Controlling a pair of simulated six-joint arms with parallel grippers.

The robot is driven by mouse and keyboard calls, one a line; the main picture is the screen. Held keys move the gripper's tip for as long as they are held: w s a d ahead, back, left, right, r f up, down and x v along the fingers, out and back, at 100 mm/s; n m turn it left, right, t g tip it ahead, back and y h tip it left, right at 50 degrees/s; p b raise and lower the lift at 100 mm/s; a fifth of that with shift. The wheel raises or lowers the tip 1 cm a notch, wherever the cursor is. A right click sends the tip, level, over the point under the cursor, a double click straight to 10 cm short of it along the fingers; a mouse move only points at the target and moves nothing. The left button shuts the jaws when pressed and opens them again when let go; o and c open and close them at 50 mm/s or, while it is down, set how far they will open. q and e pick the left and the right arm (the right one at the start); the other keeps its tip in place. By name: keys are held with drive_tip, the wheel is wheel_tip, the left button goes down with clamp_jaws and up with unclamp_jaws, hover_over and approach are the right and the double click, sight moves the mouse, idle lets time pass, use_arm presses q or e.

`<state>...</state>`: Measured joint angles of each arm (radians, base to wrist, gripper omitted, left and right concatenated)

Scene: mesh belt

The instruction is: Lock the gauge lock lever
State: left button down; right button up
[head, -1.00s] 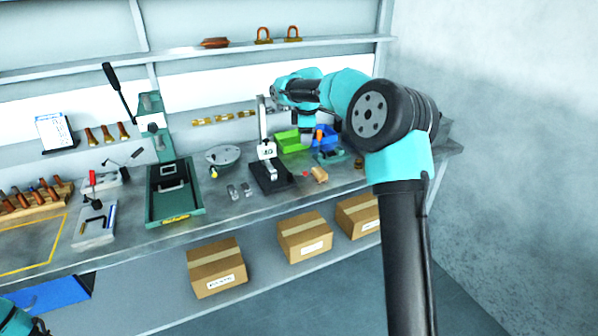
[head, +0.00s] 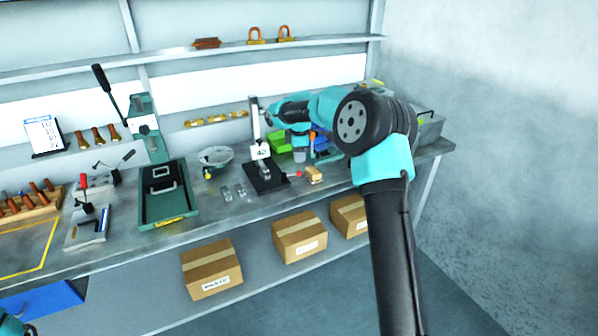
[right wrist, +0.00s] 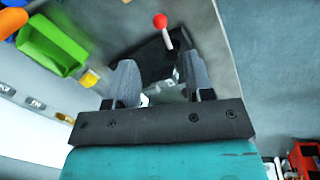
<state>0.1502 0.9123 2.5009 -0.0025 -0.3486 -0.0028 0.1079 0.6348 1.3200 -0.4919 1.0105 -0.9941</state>
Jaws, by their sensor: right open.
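The gauge (head: 262,151) stands on the bench in the head view, with a tall pale column on a black base. A small red ball (head: 299,174) shows just right of its base. In the right wrist view a red ball knob on a short pale lever (right wrist: 160,20) lies beyond the fingertips, in front of a dark plate. My right gripper (head: 299,156) points down, right of the gauge column. In the right wrist view its fingers (right wrist: 160,77) are apart, with nothing clearly held. Only a bit of my left arm shows at the lower left corner.
A green bin (head: 280,143) and a blue bin (head: 322,143) stand behind my right gripper. A small tan block (head: 314,175) lies right of the gauge. A green press (head: 167,195) stands to the left. Cardboard boxes (head: 212,268) sit below the bench.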

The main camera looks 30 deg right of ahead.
sight(299, 172)
drive_tip(key=f, duration=0.3)
drive_tip(key=w+f, duration=0.1)
drive_tip(key=f, duration=0.2)
drive_tip(key=d+f, duration=0.1)
drive_tip(key=f, duration=0.2)
drive_tip(key=shift+w+f, duration=0.2)
drive_tip(key=shift+w, duration=0.1)
drive_tip(key=shift+c, duration=0.4)
clamp_jaws()
drive_tip(key=shift+w+d+n, duration=0.1)
drive_tip(key=shift+w+n, duration=0.55)
drive_tip(key=shift+n, duration=0.65)
